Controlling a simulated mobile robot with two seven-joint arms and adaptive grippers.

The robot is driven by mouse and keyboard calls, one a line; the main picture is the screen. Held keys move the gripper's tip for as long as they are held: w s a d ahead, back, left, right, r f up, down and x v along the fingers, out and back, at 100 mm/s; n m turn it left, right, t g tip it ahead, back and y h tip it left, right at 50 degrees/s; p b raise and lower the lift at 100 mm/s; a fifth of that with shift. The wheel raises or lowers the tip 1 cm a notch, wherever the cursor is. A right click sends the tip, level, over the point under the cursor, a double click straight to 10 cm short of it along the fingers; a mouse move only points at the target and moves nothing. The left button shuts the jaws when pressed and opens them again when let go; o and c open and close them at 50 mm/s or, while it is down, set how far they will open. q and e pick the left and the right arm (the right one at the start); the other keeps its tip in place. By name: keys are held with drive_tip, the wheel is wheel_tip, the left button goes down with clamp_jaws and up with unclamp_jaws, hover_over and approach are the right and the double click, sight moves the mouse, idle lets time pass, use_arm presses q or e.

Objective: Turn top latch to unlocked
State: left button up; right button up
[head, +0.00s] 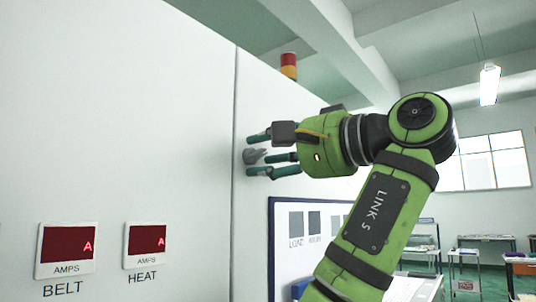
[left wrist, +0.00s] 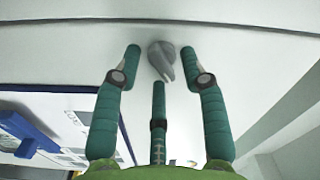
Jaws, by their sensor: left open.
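The top latch (head: 251,157) is a small grey handle on the white cabinet front, just right of the vertical panel seam. In the left wrist view the latch (left wrist: 160,57) shows a rounded body with a tapered tip pointing down and slightly right. My left gripper (head: 257,155) has green fingers and is open at the latch. In the left wrist view its two outer fingertips (left wrist: 160,52) stand on either side of the latch with gaps, and a third finger lies below it. Contact cannot be told. My right gripper is in neither view.
The white cabinet (head: 130,110) fills the left, with BELT (head: 68,247) and HEAT (head: 146,242) ammeters. A framed board (head: 300,235) is below my gripper. A red and amber beacon (head: 288,66) stands above. Tables (head: 485,240) are far right.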

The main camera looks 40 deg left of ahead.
use_arm(q)
drive_tip(key=c, duration=0.8)
drive_tip(key=shift+s, duration=0.1)
clamp_jaws()
drive_tip(key=shift+n, duration=0.4)
drive_tip(key=n+p, duration=0.1)
drive_tip(key=n, duration=0.4)
drive_tip(key=shift+r+n, duration=0.1)
drive_tip(key=shift+n, duration=0.3)
drive_tip(key=n+p, duration=0.1)
drive_tip(key=n, duration=0.4)
drive_tip(key=shift+r, duration=0.1)
drive_tip(key=shift+s+r+n+p, duration=0.1)
drive_tip(key=shift+n+p, duration=0.2)
